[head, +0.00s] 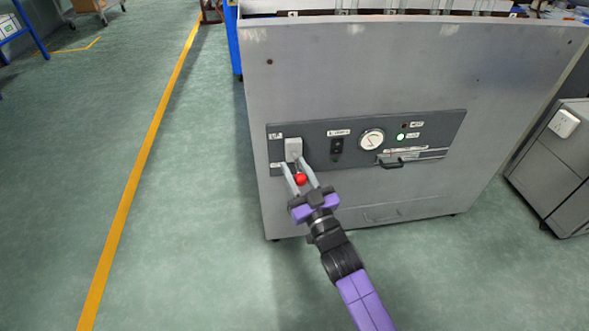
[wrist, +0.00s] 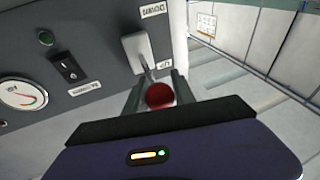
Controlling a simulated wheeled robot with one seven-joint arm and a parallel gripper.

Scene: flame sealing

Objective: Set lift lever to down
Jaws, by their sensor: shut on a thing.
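The lift lever has a red ball knob (head: 301,179) and a light mount plate (head: 293,149) at the left end of the dark control panel (head: 355,140). In the head view the knob sits below the plate. My gripper (head: 300,170) is shut on the lever, its two fingers on either side of the knob. In the wrist view the red knob (wrist: 159,95) lies between the fingers (wrist: 157,88), and the lever's thin rod runs up to the pale plate (wrist: 136,52). The gripper hides part of the lever in the head view.
The panel also carries a black rocker switch (head: 337,146), a round gauge (head: 371,140), a lit green lamp (head: 401,137) and a handle (head: 391,163). The grey machine cabinet (head: 350,75) stands behind. Open green floor (head: 190,200) lies to the left; a grey cabinet (head: 556,165) stands at right.

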